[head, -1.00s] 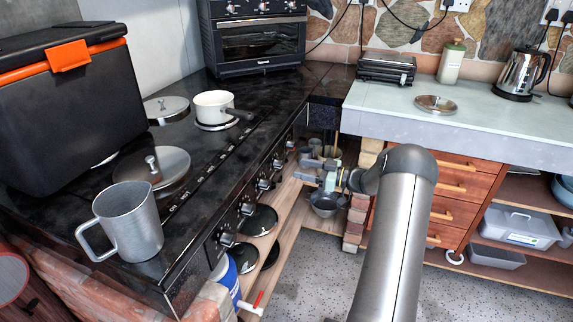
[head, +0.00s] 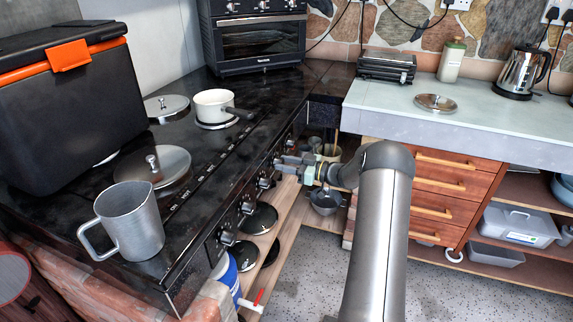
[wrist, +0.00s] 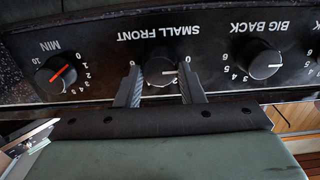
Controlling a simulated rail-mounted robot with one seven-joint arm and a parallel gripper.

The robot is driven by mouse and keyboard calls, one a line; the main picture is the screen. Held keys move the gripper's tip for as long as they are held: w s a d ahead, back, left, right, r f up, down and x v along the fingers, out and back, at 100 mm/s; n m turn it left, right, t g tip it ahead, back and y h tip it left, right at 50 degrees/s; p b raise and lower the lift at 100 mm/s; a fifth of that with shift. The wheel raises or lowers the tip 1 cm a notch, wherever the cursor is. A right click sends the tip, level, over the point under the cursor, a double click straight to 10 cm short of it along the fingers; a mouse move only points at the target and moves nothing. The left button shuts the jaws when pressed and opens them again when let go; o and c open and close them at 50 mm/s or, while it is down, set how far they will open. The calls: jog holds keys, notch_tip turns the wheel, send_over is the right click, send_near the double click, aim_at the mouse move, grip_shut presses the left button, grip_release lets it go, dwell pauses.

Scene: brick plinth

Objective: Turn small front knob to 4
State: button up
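The small front knob (wrist: 160,69) is black and round. My gripper (wrist: 159,72) is open, with one finger on each side of the knob and what looks like a small gap on both sides. In the head view my gripper (head: 281,164) is at the stove's front panel, and I cannot make out this knob there.
The big back knob (wrist: 259,60) is close on the right in the wrist view, and the red-marked timer knob (wrist: 62,74) on the left. A metal jug (head: 130,222) and a white saucepan (head: 214,106) stand on the stove top. A wooden shelf lies below the panel.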

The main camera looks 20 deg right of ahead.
jog(key=shift+f+m+b, duration=0.15)
jog(key=shift+m+b, duration=0.25)
jog(key=shift+b, duration=0.15)
jog(key=m+b, duration=0.6)
jog(key=m, duration=0.5)
jog(key=shift+w+d, duration=0.1)
jog(key=shift+d, duration=0.05)
jog(key=m+p, duration=0.1)
jog(key=m, duration=0.4)
jog(key=m+p, duration=0.1)
jog(key=m, duration=0.3)
jog(key=shift+f+m+p, duration=0.15)
jog(key=shift+m+p, duration=0.8)
jog(key=shift+m, duration=0.55)
